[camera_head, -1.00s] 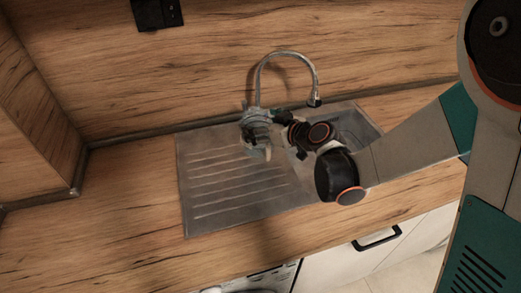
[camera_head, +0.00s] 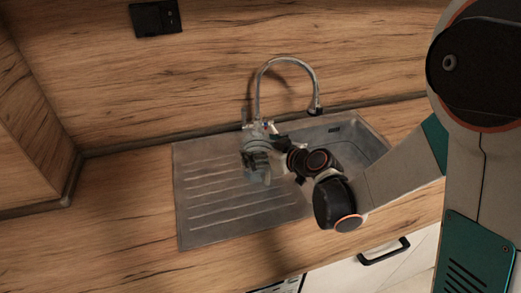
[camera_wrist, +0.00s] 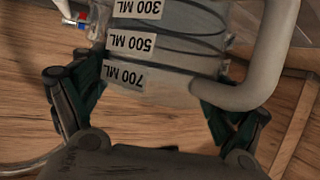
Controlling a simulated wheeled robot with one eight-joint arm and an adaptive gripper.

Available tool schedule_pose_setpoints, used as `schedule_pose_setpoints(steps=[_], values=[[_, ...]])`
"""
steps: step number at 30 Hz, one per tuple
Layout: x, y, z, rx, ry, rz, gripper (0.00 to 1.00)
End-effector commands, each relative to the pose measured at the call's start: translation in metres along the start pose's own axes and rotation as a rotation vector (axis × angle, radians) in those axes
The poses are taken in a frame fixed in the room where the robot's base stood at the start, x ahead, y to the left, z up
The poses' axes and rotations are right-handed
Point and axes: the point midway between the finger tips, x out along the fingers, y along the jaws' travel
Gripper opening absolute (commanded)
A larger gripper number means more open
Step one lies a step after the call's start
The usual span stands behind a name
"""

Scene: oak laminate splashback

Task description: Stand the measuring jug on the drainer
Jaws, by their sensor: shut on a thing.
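The measuring jug, clear grey with black-on-white labels of 300, 500 and 700 ML, fills the upper middle of the wrist view (camera_wrist: 180,75). Its pale handle (camera_wrist: 272,60) is on the right there. My gripper (camera_wrist: 155,105) has its green-black fingers on either side of the jug and is shut on it. In the head view the jug (camera_head: 257,168) is small, partly hidden by my gripper (camera_head: 262,148), and over the right part of the ribbed steel drainer (camera_head: 205,205). I cannot tell whether its base touches the drainer.
The sink bowl (camera_head: 350,145) lies right of the drainer, behind my arm. A curved chrome tap (camera_head: 285,60) stands at the back, close behind my gripper. The left part of the drainer and the wooden worktop (camera_head: 115,215) are clear. A black socket (camera_head: 155,17) is on the splashback.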

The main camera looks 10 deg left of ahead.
Motion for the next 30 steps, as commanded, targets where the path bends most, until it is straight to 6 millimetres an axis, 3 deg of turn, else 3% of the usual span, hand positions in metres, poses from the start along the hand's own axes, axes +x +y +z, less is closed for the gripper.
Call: schedule_pose_setpoints(steps=[2, 3, 4, 20, 30], values=[[0.001, 0.0, 0.003, 0.0, 0.0, 0.0, 0.46], [0.001, 0.0, 0.002, 0.0, 0.0, 0.0, 0.97], [0.001, 0.0, 0.002, 0.0, 0.0, 0.0, 1.0], [-0.003, 0.0, -0.002, 0.0, 0.0, 0.001, 1.0], [-0.069, 0.001, -0.003, 0.002, 0.0, 0.003, 1.0]])
